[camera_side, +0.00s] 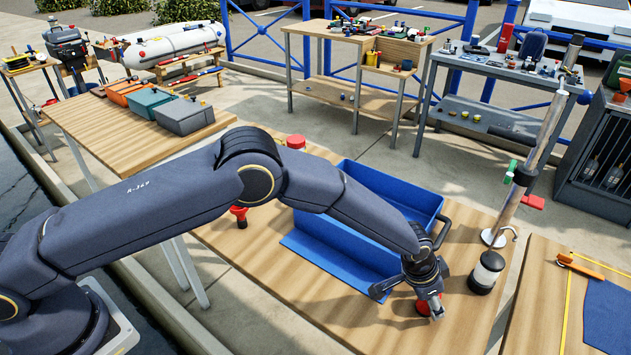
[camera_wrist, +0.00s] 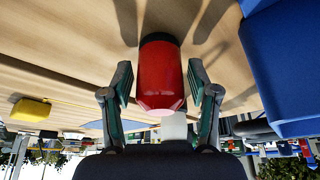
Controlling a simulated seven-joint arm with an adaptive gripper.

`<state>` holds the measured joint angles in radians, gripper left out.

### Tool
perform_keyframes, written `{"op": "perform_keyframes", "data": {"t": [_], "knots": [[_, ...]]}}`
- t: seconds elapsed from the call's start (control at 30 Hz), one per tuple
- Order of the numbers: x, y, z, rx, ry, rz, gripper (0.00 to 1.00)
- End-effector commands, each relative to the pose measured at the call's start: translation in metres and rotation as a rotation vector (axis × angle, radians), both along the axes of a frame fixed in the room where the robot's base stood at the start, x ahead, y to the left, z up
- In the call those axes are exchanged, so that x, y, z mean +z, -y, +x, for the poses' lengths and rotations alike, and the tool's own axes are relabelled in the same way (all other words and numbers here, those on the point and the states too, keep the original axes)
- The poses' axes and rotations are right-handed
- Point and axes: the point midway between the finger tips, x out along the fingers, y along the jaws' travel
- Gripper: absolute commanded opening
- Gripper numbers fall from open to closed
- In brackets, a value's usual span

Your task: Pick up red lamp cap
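A red cap (camera_wrist: 160,75) with a dark far end lies between the two fingers of my gripper (camera_wrist: 160,98) in the wrist view. The gripper is open, and a gap shows between the cap and each finger. In the side view, my gripper (camera_side: 436,308) is low over the wooden table, and part of the red cap (camera_side: 422,306) shows beside the fingers. The rest of the cap is hidden behind the gripper there. I cannot tell its full shape in the side view.
A blue open bin (camera_side: 318,255) stands just behind my gripper. A white lantern with black ends (camera_side: 487,271) and a metal pole (camera_side: 512,200) stand to the right. Another red item (camera_side: 239,212) is farther left on the table. The table's front edge is close.

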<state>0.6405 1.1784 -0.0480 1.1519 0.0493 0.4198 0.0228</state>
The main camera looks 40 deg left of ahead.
Motion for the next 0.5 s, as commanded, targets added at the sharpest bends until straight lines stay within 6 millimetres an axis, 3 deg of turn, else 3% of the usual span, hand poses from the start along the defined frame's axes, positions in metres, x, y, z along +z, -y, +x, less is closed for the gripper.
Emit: {"op": "perform_keyframes", "data": {"t": [0.07,0.43,0.5], "knots": [[0.0001,0.0000,0.0000,0.000,0.000,0.000,0.48],[0.0003,0.0000,0.0000,0.000,0.000,0.000,0.10],[0.0005,0.0001,0.0001,0.000,0.001,-0.001,0.10]]}}
